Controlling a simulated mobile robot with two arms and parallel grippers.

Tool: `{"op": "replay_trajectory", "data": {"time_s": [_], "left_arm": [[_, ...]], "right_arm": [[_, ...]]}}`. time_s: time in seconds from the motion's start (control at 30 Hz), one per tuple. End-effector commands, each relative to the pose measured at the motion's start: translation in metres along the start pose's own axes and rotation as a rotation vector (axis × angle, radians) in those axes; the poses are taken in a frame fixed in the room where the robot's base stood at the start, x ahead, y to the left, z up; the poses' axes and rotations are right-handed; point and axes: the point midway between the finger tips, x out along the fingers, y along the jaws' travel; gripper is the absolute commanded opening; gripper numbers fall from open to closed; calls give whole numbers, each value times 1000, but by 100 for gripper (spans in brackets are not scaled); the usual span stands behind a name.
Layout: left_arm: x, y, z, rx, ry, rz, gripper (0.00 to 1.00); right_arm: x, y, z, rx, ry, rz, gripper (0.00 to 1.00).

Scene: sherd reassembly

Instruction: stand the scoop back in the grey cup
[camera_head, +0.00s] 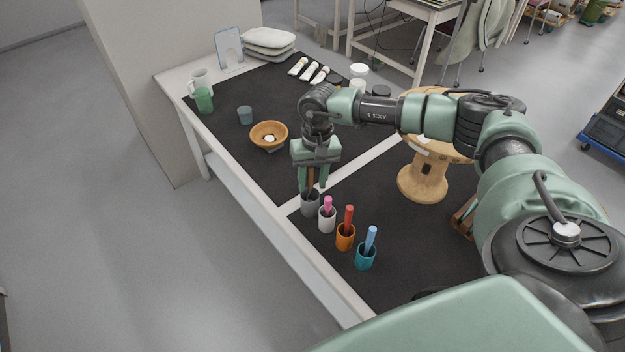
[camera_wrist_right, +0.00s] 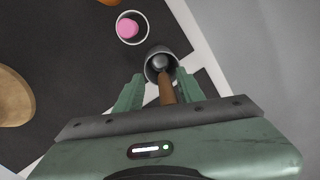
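In the right wrist view, the scoop's round grey head (camera_wrist_right: 161,62) is inside the grey cup (camera_wrist_right: 149,71), and the brown handle (camera_wrist_right: 167,90) comes up toward my palm. My right gripper (camera_head: 312,188) is above the cup, pointing down. Its fingers (camera_wrist_right: 160,79) are spread on either side of the handle, with gaps showing. My left gripper is not in view.
A white cup (camera_head: 327,223) with a pink-handled item stands close beside the grey cup. An orange cup (camera_head: 345,242) and a teal cup (camera_head: 364,259) follow. A wooden bowl (camera_head: 264,130) and a wooden spool (camera_head: 422,186) stand farther away. The table edge (camera_head: 290,238) is near.

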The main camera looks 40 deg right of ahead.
Motion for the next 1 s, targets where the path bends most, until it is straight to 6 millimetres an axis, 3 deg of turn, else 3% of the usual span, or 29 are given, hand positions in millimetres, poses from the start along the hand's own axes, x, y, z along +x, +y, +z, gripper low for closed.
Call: {"op": "replay_trajectory", "data": {"time_s": [0.37,0.8,1.0], "left_arm": [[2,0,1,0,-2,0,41],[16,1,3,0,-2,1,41],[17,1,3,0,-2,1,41]], "right_arm": [[-5,0,0,0,1,-1,39],[-70,0,-1,0,3,-1,39],[-78,0,0,0,-1,0,39]]}}
